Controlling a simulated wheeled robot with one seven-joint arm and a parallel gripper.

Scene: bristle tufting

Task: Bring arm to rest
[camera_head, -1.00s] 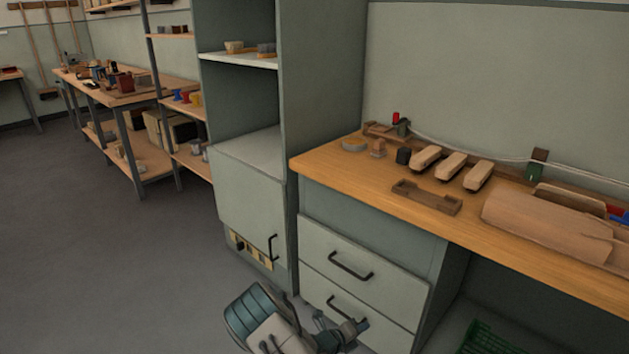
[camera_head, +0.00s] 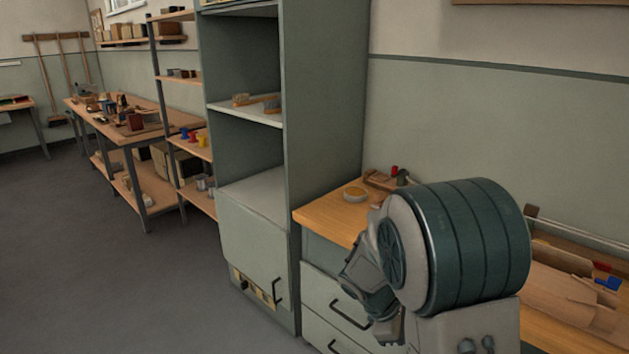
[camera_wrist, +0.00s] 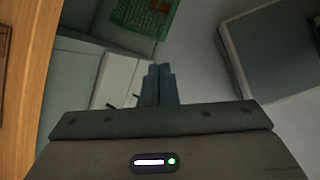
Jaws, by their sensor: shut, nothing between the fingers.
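My gripper (camera_wrist: 158,84) shows in the wrist view with its two fingers together and nothing between them. It hangs in free air above the grey floor, apart from the drawer fronts seen beyond it. In the head view my arm stands large in front of the workbench (camera_head: 325,212), and its dark ribbed joint hides much of the bench top. The gripper's fingertips cannot be made out in the head view.
A tall grey-green cabinet (camera_head: 325,120) stands left of the bench. Drawers (camera_head: 335,318) are below the bench top. A green crate (camera_wrist: 145,14) shows in the wrist view. Shelving and a second table (camera_head: 125,132) stand at the back left. The floor (camera_head: 90,270) at left is clear.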

